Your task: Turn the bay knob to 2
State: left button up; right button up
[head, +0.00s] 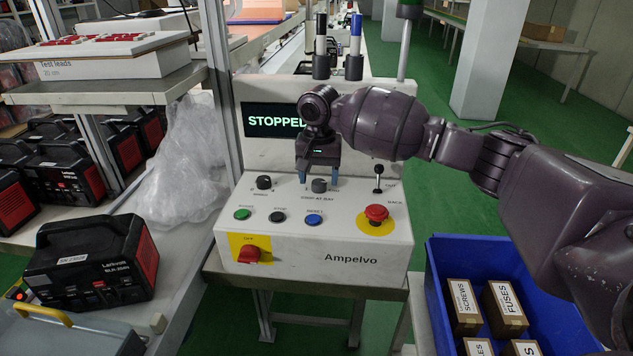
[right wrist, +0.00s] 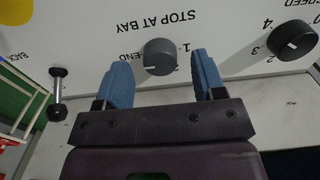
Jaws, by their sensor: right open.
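The bay knob (head: 319,186) is a dark round knob on the sloped face of the white control console (head: 270,205). In the right wrist view the right gripper (right wrist: 163,77) is open, one finger on each side of the knob, with gaps. My left gripper is not in view.
A speed knob (head: 264,182) is left of the bay knob, a lever (head: 378,178) and red stop button (head: 376,213) right. Green, black and blue buttons (head: 313,221) line the front. A screen (head: 270,121) reads STOPPED. A blue crate (head: 437,290) holds boxes.

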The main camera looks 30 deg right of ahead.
jog(key=shift+f, duration=0.75)
